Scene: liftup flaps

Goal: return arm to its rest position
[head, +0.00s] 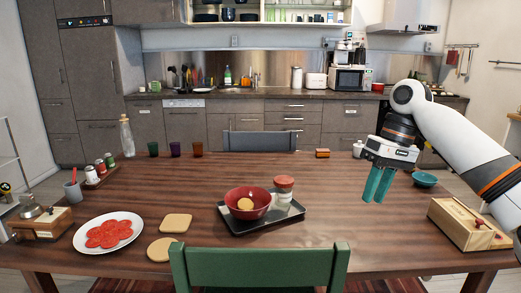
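My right arm comes in from the right side of the head view. Its gripper (373,201) hangs above the right part of the dining table (300,178), with two teal fingers pointing down. The fingers appear close together; whether there is a gap between them is unclear. Nothing is visible held in them. My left arm and gripper are not in view. The upper wall cabinet (262,22) at the top centre shows open shelves with dark dishes and glasses; its top is cut off by the frame.
A tray (240,229) with a red bowl (238,203) and a jar (284,190) lies left of the gripper. A wooden box (463,224) and a teal bowl (425,179) are to its right. A green chair (258,258) stands at the near edge.

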